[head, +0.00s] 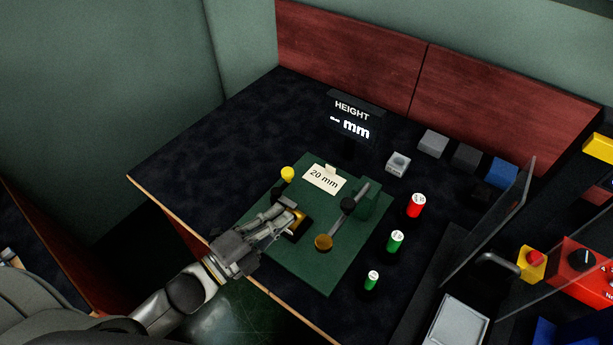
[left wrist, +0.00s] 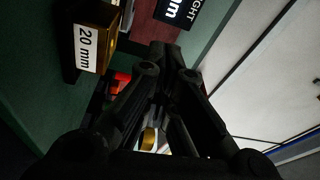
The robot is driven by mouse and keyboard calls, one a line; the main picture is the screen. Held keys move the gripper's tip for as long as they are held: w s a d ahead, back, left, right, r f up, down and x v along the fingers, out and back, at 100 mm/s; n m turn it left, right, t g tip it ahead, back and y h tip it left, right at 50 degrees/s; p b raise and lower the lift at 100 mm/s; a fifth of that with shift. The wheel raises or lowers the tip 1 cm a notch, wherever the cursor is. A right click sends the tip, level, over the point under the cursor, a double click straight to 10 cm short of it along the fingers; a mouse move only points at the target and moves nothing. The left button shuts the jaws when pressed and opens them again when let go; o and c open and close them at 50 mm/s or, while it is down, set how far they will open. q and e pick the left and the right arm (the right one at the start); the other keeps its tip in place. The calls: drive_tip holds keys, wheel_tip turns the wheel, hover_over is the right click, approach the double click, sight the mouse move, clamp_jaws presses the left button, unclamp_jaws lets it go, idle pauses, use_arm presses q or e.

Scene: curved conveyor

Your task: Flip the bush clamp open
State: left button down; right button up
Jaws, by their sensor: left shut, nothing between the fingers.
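The green fixture plate (head: 318,270) lies on the dark table in the head view. On it stands a green block (head: 368,203) with a grey lever (head: 352,216) and a black knob. I take this for the bush clamp; whether it is open or shut is unclear. A round brass piece (head: 323,242) sits at the lever's near end. My left gripper (head: 294,210) is shut and empty, left of the lever, over or beside a small gold-and-black block (head: 301,226). In the left wrist view the shut fingers (left wrist: 168,60) show near a gold block labelled 20 mm (left wrist: 98,38).
A height display (head: 353,122) stands behind the plate. Red and green labelled cylinders (head: 396,241) stand to its right, with grey, black and blue blocks (head: 502,172) farther back. A clear panel (head: 505,210) rises at right. The table's left part is free.

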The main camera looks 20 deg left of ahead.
use_arm(q)
drive_tip(key=shift+s+r, duration=0.1)
drive_tip(key=shift+s, duration=0.05)
drive_tip(key=shift+w+d, duration=0.2)
drive_tip(key=shift+w, duration=0.2)
drive_tip(key=p+x, duration=0.1)
drive_tip(key=x, duration=0.8)
drive_tip(key=shift+w+d+r, duration=0.1)
drive_tip(key=shift+w, duration=0.15)
drive_tip(key=a, duration=0.1)
drive_tip(key=a+p, duration=0.1)
drive_tip(key=shift+w+a+f, duration=0.1)
drive_tip(key=shift+a+f, duration=0.2)
drive_tip(key=shift+a, duration=0.1)
drive_tip(key=shift+w+a+f, duration=0.1)
drive_tip(key=shift+a, duration=0.55)
use_arm(e)
drive_tip(key=shift+s+a+r, duration=0.1)
drive_tip(key=shift+s+r, duration=0.75)
drive_tip(key=shift+r, duration=0.15)
use_arm(q)
drive_tip(key=shift+w+n+t+y, duration=0.1)
drive_tip(key=shift+n+t+y, duration=0.2)
drive_tip(key=shift+n+y, duration=0.1)
use_arm(e)
drive_tip(key=shift+a, duration=0.3)
